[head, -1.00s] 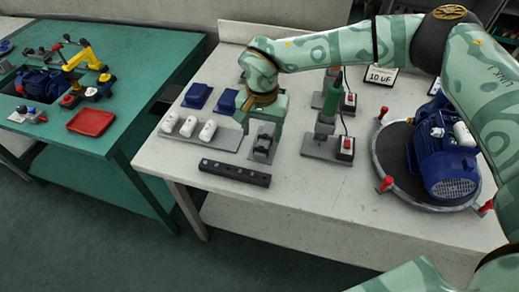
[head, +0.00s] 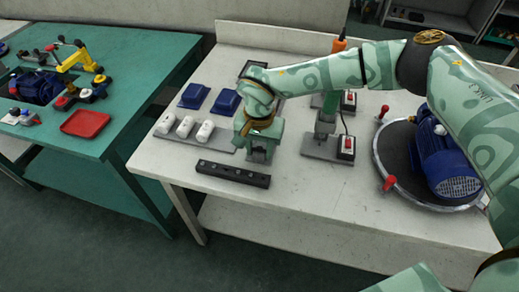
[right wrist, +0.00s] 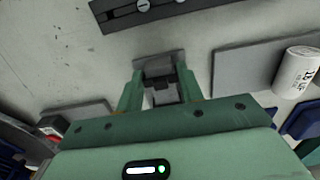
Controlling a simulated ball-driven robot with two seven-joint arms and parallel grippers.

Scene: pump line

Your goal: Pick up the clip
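The clip (right wrist: 162,92) is a small dark piece on a grey plate (right wrist: 158,64) on the white table. In the right wrist view it lies between the fingers of my right gripper (right wrist: 160,98), which stand apart on either side of it; no firm contact shows. In the head view my right gripper (head: 261,156) is low over the same spot and mostly hides the clip. My left gripper is out of view.
A black bar (head: 233,173) lies just in front. White capacitors (head: 185,126) on a tray and blue blocks (head: 225,102) are to the left.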

